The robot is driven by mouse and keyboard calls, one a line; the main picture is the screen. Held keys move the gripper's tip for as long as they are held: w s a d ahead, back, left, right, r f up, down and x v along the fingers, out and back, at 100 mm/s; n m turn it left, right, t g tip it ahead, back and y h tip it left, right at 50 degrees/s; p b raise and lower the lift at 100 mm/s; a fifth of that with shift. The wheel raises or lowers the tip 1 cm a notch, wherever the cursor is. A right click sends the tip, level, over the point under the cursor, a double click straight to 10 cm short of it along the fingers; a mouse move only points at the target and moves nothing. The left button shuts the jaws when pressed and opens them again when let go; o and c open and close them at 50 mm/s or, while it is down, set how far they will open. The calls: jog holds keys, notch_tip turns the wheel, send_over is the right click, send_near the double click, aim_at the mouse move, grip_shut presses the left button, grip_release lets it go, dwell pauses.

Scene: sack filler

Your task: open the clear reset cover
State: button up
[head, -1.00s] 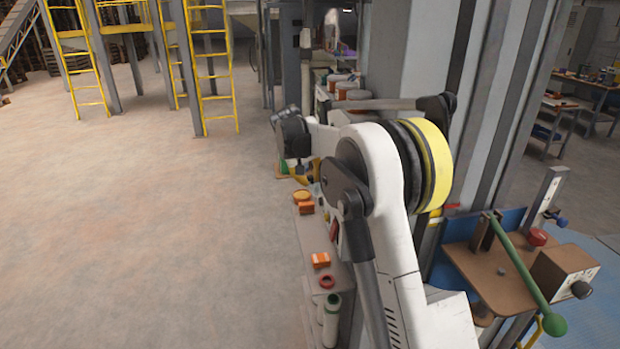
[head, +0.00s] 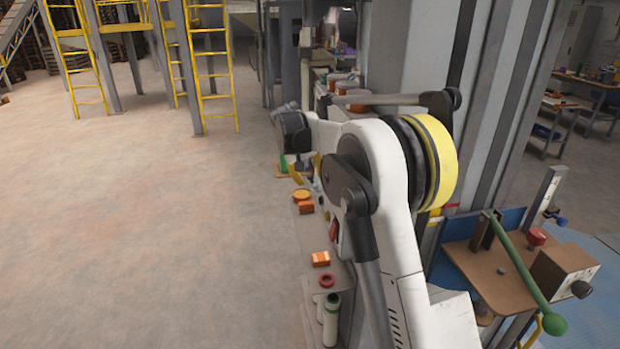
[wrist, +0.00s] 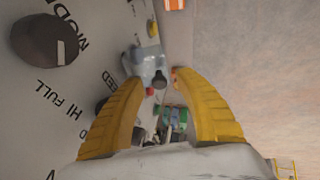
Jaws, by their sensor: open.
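In the wrist view, a small pale, see-through bluish piece, which looks like the clear reset cover (wrist: 150,63), stands on a light grey panel (wrist: 90,30). My gripper (wrist: 158,78) has two yellow fingers spread apart. The cover shows just beyond the fingertips, in the gap and nearer the left finger. I cannot tell whether a finger touches it. Nothing is visibly held. The cover looks closed, but blur hides its hinge. In the head view my arm hides the cover.
A dark knob (wrist: 43,40) stands out from the panel beside printed labels. In the head view, orange blocks (head: 320,259) and a red ring (head: 327,281) lie on a narrow ledge. A green-handled lever (head: 525,270) is at the right. Open floor (head: 150,230) lies left.

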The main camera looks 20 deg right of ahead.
jog(key=v, duration=1.1)
jog(key=s+a+f+t+y+b, duration=0.1)
jog(key=s+a+b, duration=0.15)
jog(key=s, duration=0.35)
jog(key=s+a+f+y+b, duration=0.1)
jog(key=s+b, duration=0.2)
jog(key=s, duration=0.3)
jog(key=s+a+f+t+y+b, duration=0.1)
jog(key=s+a+f+b, duration=0.2)
jog(key=s+f, duration=0.7)
jog(key=s+a+f+n+t+y+b, duration=0.1)
jog(key=s+a+f+b, duration=0.2)
jog(key=s+f, duration=0.7)
jog(key=s+b, duration=0.2)
jog(key=s, duration=0.4)
jog(key=shift+s+a+f+n+b, duration=0.3)
jog(key=shift+s+a+f, duration=0.05)
jog(key=shift+s+f, duration=0.05)
